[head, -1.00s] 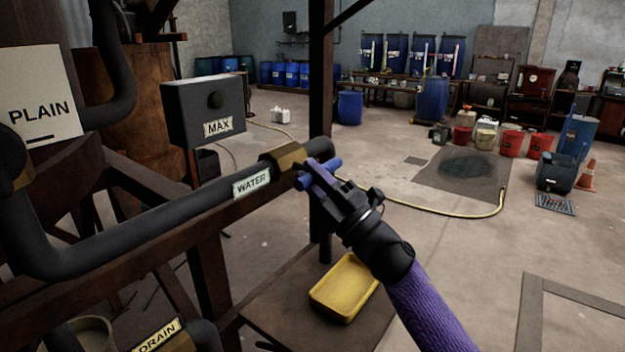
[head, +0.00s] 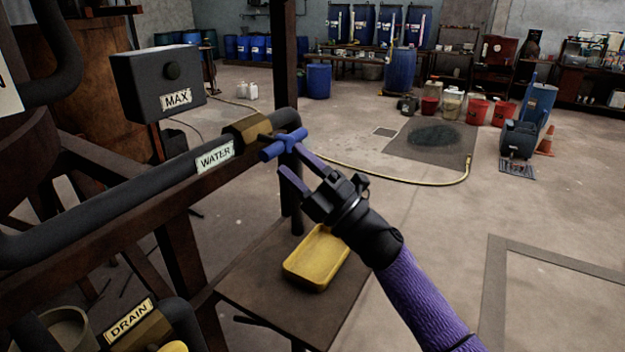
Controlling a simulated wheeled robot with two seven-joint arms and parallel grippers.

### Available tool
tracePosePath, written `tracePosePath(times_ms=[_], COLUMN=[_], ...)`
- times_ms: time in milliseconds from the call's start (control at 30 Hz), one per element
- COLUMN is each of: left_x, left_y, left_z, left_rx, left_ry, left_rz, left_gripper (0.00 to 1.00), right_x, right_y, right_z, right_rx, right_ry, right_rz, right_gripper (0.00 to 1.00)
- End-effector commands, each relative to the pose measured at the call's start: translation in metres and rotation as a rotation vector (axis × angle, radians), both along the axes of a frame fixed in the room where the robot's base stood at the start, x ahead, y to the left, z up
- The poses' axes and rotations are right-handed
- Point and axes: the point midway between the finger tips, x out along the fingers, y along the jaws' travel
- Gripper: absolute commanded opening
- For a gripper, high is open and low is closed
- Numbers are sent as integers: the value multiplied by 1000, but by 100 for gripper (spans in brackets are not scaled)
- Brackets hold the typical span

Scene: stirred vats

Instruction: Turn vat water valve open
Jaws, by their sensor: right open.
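The blue water valve handle (head: 283,145) sits at the end of a brass fitting (head: 247,130) on the dark pipe with the WATER label (head: 215,157). The handle's bar lies slanted, lower at its left end and higher at its right. My right gripper (head: 293,162) is open, its two purple fingers spread and pointing at the handle from the lower right. Nothing is between the fingers. The upper fingertip is close to the handle; I cannot tell whether it touches. My left gripper is not in view.
A dark box labelled MAX (head: 160,80) stands above the pipe. A DRAIN label (head: 129,321) marks a lower pipe. A yellow tray (head: 317,257) rests on a brown table (head: 270,300) below my right gripper. A dark post (head: 284,60) rises behind the handle.

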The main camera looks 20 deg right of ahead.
Motion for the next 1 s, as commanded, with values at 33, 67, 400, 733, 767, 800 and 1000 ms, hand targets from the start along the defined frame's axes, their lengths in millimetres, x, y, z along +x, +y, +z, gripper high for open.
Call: tracePosePath(times_ms=[33, 67, 400, 733, 767, 800, 1000], left_x=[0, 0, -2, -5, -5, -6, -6], left_y=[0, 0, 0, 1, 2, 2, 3], left_z=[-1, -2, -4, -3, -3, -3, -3], left_rx=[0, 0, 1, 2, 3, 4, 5], left_ry=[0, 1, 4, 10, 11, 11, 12], left_rz=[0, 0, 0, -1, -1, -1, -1], left_gripper=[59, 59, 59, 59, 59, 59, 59], right_x=[-8, -13, -39, -38, -38, -37, -52], right_y=[-6, -10, -30, -30, -30, -30, -38], right_z=[-9, -13, -33, -33, -34, -38, -138], right_rx=[-4, -3, -2, -1, 6, 29, 457], right_ry=[3, 4, 0, 1, 8, 38, 651], right_rz=[-1, -1, 0, 0, -4, -17, -283], right_gripper=[61, 61, 61, 61, 61, 61, 61])
